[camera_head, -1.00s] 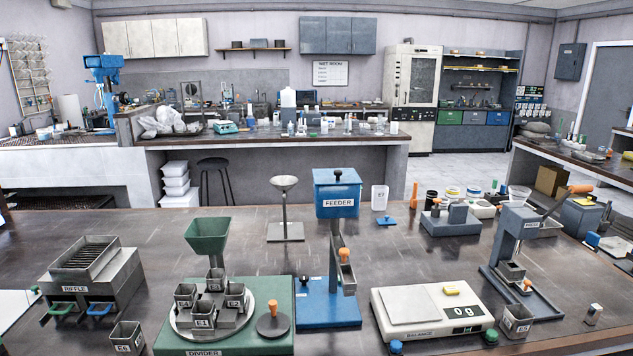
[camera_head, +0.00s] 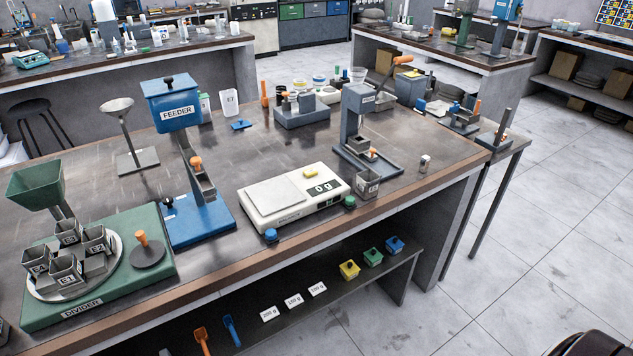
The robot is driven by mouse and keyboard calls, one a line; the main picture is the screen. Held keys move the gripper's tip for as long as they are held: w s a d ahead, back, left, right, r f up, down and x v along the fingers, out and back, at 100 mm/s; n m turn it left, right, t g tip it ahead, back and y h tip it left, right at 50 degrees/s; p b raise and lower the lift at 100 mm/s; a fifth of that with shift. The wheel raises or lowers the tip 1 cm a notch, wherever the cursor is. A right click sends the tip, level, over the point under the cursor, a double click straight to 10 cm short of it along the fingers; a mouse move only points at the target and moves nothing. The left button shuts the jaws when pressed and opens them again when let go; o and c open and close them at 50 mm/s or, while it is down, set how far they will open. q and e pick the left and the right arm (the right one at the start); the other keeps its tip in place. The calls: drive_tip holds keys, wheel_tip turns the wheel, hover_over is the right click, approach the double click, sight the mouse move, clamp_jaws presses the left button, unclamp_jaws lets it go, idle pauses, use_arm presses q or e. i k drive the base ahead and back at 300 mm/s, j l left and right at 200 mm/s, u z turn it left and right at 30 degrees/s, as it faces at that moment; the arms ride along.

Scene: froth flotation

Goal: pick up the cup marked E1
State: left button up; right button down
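The cup marked E1 (camera_head: 67,275) is a small grey metal cup with a white label. It stands upright at the front of the round plate (camera_head: 113,262) on the green divider (camera_head: 150,285), at the left of the head view. Several similar cups share the plate, among them one marked E2 (camera_head: 97,242) behind and to the right of E1. The green funnel (camera_head: 35,185) stands above and behind them.
The blue feeder (camera_head: 180,112) stands behind the divider. A balance (camera_head: 262,207) sits at mid-table, with a grey cup (camera_head: 367,186) to its right by a press (camera_head: 358,120). A shelf (camera_head: 385,283) below the front edge holds scoops and coloured items. Open floor lies right.

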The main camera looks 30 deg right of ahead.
sight(66, 270)
drive_tip(key=l+u, duration=0.15)
drive_tip(key=u, duration=0.3)
drive_tip(key=l+u, duration=0.15)
drive_tip(key=u, duration=0.3)
drive_tip(key=l+u, duration=0.2)
drive_tip(key=u, duration=0.25)
drive_tip(key=l+u, duration=0.1)
drive_tip(key=l, duration=0.35)
drive_tip(key=k+l+u, duration=0.15)
drive_tip(key=l, duration=0.25)
drive_tip(key=k+l+u, duration=0.1)
drive_tip(key=l, duration=0.3)
drive_tip(key=k+l+u, duration=0.1)
drive_tip(key=l, duration=0.3)
drive_tip(key=k+l+u, duration=0.1)
drive_tip(key=l, duration=0.3)
drive_tip(key=k+l+u, duration=0.15)
drive_tip(key=l, duration=0.2)
drive_tip(key=k+l+u, duration=0.1)
drive_tip(key=k+l, duration=0.15)
drive_tip(key=l, duration=0.15)
